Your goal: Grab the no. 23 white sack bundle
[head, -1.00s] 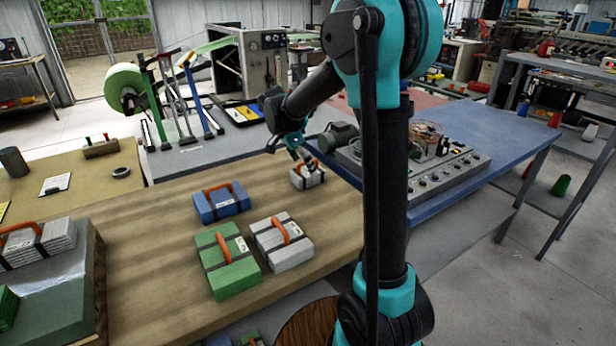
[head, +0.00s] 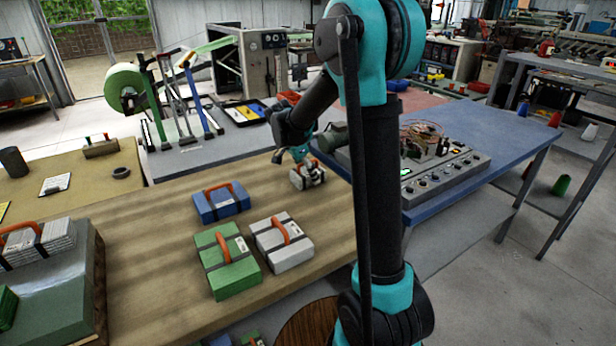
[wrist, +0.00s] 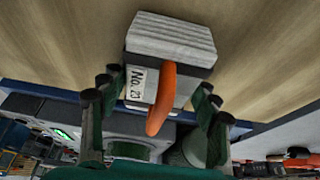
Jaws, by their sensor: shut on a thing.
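A small white sack bundle (head: 313,180) with an orange handle sits at the far right of the wooden table. In the wrist view the white bundle (wrist: 170,38) fills the upper middle; its label starts "No. 2" and the last digit is hard to read. My gripper (wrist: 154,98) has one finger on each side of the bundle and is shut on it, with the orange handle between the fingers. In the head view my gripper (head: 304,165) is low over the bundle, which appears to rest on the table.
A blue bundle (head: 221,203), a green bundle (head: 232,273) and another white bundle (head: 291,255) lie nearer on the wooden table (head: 160,235). A grey control box (head: 440,177) stands on the blue table at right. More bundles lie on the raised left stand.

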